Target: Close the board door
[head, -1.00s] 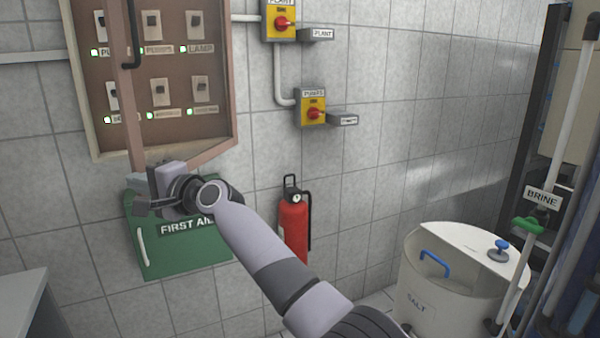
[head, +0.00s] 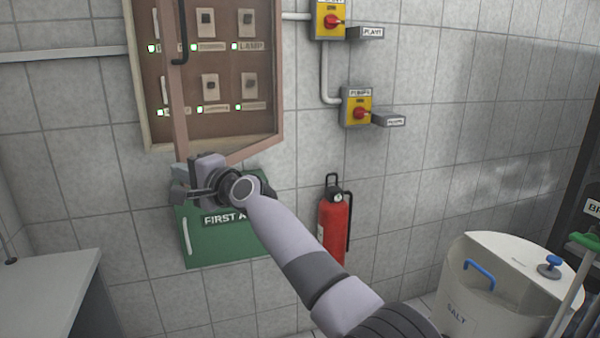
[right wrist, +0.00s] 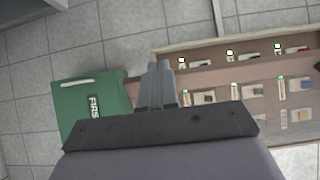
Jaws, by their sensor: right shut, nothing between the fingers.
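The board (head: 148,125) is a brown wall cabinet with several labelled switches and green lamps, at the upper left of the head view. Its door (head: 173,90) stands partly open. It has a brown frame with a black handle (head: 181,40), and the switches show through it. My right gripper (head: 182,193) is shut and empty at the door's lower left corner. I cannot tell whether it touches the frame. In the right wrist view the closed fingers (right wrist: 160,84) overlap the brown frame beside the switches. My left gripper is not in view.
A green first aid box (head: 225,245) hangs just below the board, behind my right gripper. A red fire extinguisher (head: 332,225) and yellow switch boxes (head: 357,108) are to the right. A white salt tank (head: 480,300) stands lower right, a grey cabinet (head: 50,290) lower left.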

